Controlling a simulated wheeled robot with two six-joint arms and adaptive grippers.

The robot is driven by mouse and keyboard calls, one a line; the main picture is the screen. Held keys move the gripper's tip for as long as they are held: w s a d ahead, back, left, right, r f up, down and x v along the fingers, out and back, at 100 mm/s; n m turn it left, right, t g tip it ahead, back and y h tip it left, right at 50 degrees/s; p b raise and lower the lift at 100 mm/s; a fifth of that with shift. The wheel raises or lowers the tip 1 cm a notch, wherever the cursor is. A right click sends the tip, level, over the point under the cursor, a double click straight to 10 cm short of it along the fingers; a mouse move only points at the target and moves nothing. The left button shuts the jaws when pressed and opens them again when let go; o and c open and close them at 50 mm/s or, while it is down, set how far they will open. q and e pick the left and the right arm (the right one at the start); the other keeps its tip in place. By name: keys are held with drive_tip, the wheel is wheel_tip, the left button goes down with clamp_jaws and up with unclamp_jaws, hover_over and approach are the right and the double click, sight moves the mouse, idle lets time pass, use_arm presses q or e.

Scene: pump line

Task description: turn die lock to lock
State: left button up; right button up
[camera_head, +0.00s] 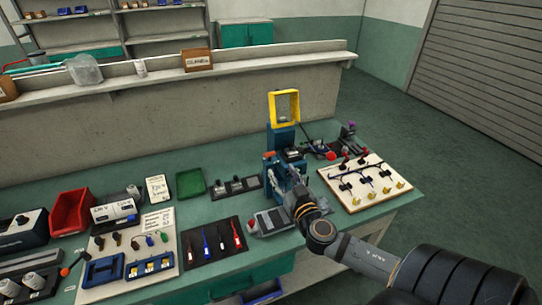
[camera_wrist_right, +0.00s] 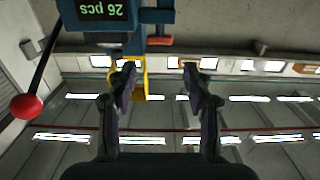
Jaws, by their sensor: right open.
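A blue press (camera_head: 283,140) with a yellow frame (camera_head: 284,106) on top stands on the green bench. I cannot pick out the die lock for certain. My right gripper (camera_head: 298,192) is in front of the press and partly hides its lower part. In the right wrist view the gripper (camera_wrist_right: 158,75) is open, with nothing between its fingers. The press's display (camera_wrist_right: 103,9) reads "26 pcs" upside down there. A small red-orange part (camera_wrist_right: 160,41) sits beside the blue body, above the fingertips. The yellow frame (camera_wrist_right: 145,85) shows behind the fingers. My left gripper is not in view.
A red ball knob (camera_head: 331,156) on a black lever sticks out right of the press. A wiring board (camera_head: 350,198) lies to the right. A dark tray of coloured tools (camera_head: 190,257) and a grey device (camera_head: 265,223) lie left of my arm.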

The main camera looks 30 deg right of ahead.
sight(270, 154)
drive_tip(key=p+x, duration=0.2)
drive_tip(key=x, duration=0.8)
drive_tip(key=shift+p, duration=0.4)
drive_tip(key=c, duration=0.9)
drive_tip(key=shift+f, duration=0.1)
